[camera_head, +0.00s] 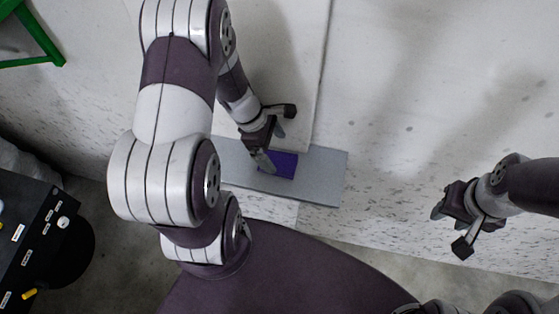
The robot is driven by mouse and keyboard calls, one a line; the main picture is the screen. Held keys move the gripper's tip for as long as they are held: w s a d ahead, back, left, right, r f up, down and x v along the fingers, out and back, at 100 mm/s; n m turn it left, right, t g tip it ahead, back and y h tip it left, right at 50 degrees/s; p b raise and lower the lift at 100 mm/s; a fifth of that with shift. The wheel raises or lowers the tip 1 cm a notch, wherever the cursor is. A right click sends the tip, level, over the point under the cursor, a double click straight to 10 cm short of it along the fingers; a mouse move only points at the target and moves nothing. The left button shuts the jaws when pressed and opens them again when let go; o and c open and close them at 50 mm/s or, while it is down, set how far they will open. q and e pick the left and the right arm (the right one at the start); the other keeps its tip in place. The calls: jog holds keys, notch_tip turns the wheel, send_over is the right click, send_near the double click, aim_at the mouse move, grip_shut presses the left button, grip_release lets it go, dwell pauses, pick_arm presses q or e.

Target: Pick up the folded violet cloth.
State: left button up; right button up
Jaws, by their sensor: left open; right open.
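The folded violet cloth (284,166) lies flat on a grey mat or board (325,178), near the middle of the view. My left gripper (276,138) is open, with one finger over the cloth's left end and the other up and to the right of it. The finger hides part of the cloth, and I cannot tell whether it touches it. My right gripper (449,232) is open and empty, far to the right of the cloth, near the front edge of the pale surface.
The grey board lies on a pale speckled surface (400,95), which is clear between my two grippers. A green frame (40,40) stands at the top left. Black equipment (30,225) with a yellow part stands at the lower left.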

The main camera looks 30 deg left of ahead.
aim_at(278, 160)
pick_arm(q)
jog(key=x, duration=0.3)
jog(key=a+x, duration=0.1)
jog(key=x, duration=0.1)
jog(key=shift+s+d+f, duration=0.1)
jog(key=shift+s+f, duration=0.15)
jog(key=shift+f, duration=0.15)
jog(key=shift+w+d, duration=0.1)
jog(key=shift+d, duration=0.1)
jog(key=shift+a+f, duration=0.1)
jog(key=c, duration=1)
